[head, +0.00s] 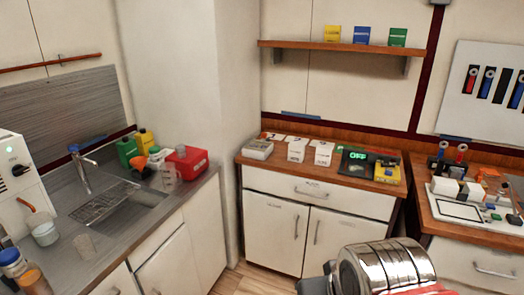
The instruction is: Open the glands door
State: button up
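A white cabinet stands in the middle against the back wall. It has a wide drawer (300,187) on top and two doors below, a left door (268,235) and a right door (332,236), each with an upright bar handle. Both doors look shut. Small labels are on the fronts but too small to read, so I cannot tell which door is the glands door. My arm shows at the bottom right as a shiny metal part, in front of the lower right of the cabinet. My gripper's fingers are not in view.
A second bench (470,245) stands at right. A little bare floor (250,278) shows between the counters.

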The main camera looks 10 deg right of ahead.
aim_at(276, 228)
jog(key=u, duration=0.05)
jog(key=i, duration=1)
jog(key=z, duration=0.05)
